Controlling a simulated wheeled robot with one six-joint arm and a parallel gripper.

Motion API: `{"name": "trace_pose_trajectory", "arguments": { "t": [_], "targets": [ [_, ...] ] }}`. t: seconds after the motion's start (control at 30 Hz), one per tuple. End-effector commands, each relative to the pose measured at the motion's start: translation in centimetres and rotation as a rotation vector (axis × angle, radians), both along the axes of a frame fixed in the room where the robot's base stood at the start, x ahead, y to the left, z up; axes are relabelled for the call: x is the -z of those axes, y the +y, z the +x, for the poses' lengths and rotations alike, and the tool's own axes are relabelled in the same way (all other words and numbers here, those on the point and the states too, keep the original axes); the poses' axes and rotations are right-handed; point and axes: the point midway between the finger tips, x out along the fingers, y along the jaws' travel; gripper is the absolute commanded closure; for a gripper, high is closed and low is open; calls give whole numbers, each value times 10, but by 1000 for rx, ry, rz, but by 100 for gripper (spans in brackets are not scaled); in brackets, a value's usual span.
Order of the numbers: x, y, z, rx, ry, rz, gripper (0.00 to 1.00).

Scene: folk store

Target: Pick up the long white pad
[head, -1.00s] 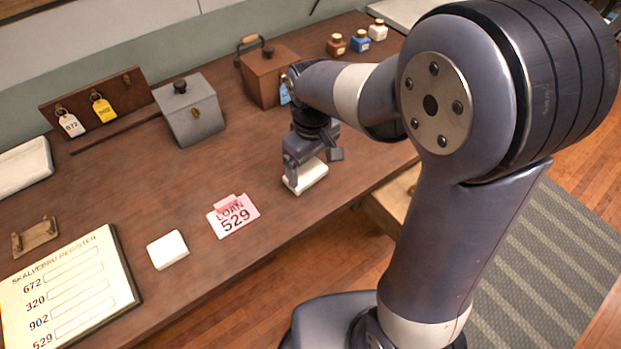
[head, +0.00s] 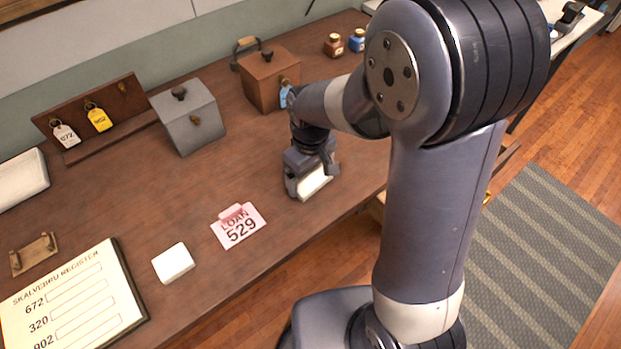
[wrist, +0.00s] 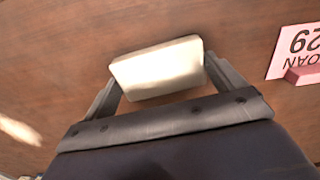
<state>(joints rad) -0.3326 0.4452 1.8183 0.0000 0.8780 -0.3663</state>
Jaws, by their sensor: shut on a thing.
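A long white pad (head: 314,183) is between the fingers of my gripper (head: 311,188), over the right part of the desk near its front edge. In the wrist view the white pad (wrist: 158,68) spans the space between both fingers of my gripper (wrist: 160,82), which is shut on its ends. I cannot tell whether the pad still touches the desk. My gripper hides part of it in the head view.
A pink loan card (head: 239,226) lies left of my gripper, with a small white block (head: 173,263) and a register board (head: 72,298) further left. A grey box (head: 188,120) and a brown box (head: 268,78) stand behind. Bare desk surrounds the gripper.

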Motion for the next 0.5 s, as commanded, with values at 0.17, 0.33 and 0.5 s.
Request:
{"name": "trace_pose_trajectory", "arguments": {
  "t": [0.17, 0.33, 0.5],
  "targets": [
    [0, 0, 0, 0, 0, 0, 31],
    [-4, 0, 0, 0, -1, 1, 31],
    [-31, 0, 1, 0, -6, 2, 31]
  ]
}}
